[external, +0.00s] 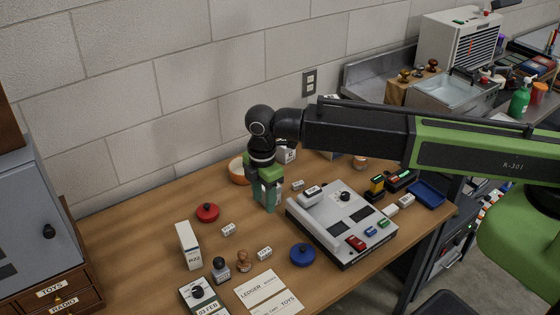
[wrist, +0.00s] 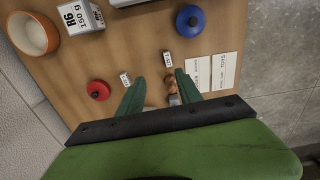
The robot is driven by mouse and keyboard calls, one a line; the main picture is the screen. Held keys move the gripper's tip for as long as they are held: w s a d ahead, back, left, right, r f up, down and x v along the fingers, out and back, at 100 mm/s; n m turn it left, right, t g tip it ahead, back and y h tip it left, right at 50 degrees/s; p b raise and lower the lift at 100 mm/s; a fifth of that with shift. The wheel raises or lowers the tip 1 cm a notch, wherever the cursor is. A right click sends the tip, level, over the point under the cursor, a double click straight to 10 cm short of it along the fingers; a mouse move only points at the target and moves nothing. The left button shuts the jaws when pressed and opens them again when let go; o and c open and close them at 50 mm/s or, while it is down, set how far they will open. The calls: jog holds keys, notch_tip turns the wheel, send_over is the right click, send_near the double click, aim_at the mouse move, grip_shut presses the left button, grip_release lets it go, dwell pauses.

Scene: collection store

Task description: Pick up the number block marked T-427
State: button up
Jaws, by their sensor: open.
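Several small white number blocks lie on the wooden desk (external: 150,232); their markings are too small to read, so I cannot tell which is T-427. One block (external: 228,229) lies right of the red round lid, and another (external: 264,253) lies left of the blue one. In the wrist view these two appear as a left block (wrist: 125,79) and a right block (wrist: 167,59). A further block (external: 297,185) lies beside the grey machine. My gripper (external: 266,207) is above the desk, pointing down. In the wrist view its green fingers (wrist: 160,76) are apart, with nothing held.
The grey machine (external: 300,222) stands right of my gripper. A red lid (external: 207,212), blue lid (external: 302,254), wooden stamp (external: 242,261), white box (external: 189,245) and cards (external: 268,291) surround the blocks. An orange-rimmed bowl (external: 237,171) is behind.

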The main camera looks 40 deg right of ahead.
aim_at(263, 252)
jog(key=f+b, duration=0.6)
jog(key=s+a+f+b, duration=0.1)
jog(key=f+b, duration=0.5)
jog(key=s+a+f+b, duration=0.1)
jog(key=f+b, duration=0.4)
jog(key=f, duration=0.1)
jog(key=shift+b, duration=0.4)
jog(key=shift+r, duration=0.2)
jog(key=shift+c, duration=0.4)
grip_shut()
